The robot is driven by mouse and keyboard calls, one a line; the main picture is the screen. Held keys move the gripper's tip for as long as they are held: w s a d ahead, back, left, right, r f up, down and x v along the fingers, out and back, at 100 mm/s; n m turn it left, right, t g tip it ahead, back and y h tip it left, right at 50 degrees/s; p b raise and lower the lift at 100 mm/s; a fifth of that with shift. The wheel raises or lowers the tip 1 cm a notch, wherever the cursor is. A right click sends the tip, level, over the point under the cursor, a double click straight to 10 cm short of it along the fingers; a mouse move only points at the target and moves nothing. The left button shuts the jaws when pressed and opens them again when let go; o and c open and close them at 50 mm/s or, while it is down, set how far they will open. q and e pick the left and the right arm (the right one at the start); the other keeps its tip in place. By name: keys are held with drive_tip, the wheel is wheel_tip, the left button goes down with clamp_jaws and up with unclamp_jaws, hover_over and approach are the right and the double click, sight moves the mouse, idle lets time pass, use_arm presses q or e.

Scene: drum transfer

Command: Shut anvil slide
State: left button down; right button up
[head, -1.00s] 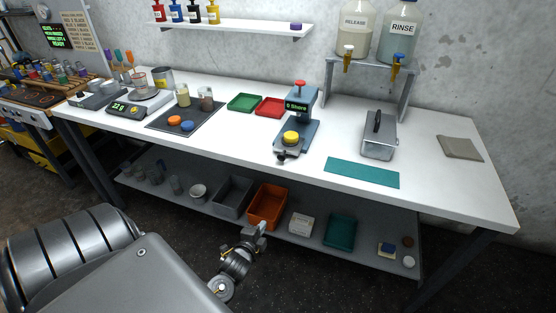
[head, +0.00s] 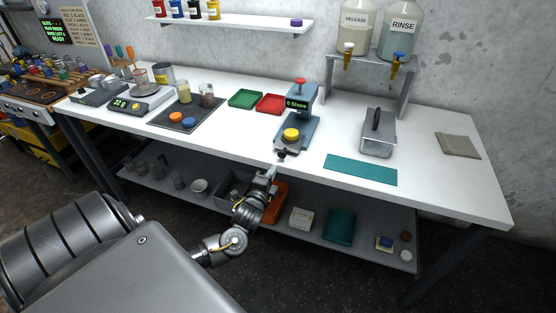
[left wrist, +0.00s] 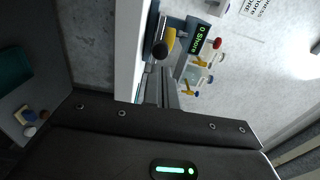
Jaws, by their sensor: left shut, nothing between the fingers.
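My left gripper (head: 272,171) is shut and empty, just in front of and below the knob, by the table edge. In the left wrist view the fingers (left wrist: 166,92) point at the dark knob (left wrist: 160,50), with a visible gap. My right gripper is out of view.
A teal mat (head: 361,169) and a grey lidded box (head: 378,136) are right of the tester. Red (head: 270,103) and green (head: 245,99) trays lie to its left. The lower shelf holds an orange bin (head: 275,205) near my left arm.

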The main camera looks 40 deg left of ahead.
sight(281, 156)
use_arm(q)
drive_tip(key=p+x, duration=0.1)
drive_tip(key=x, duration=0.5)
drive_tip(key=shift+b+x, duration=0.65)
drive_tip(key=shift+x, duration=1.2)
drive_tip(key=shift+f, duration=0.1)
drive_tip(key=shift+s, duration=0.15)
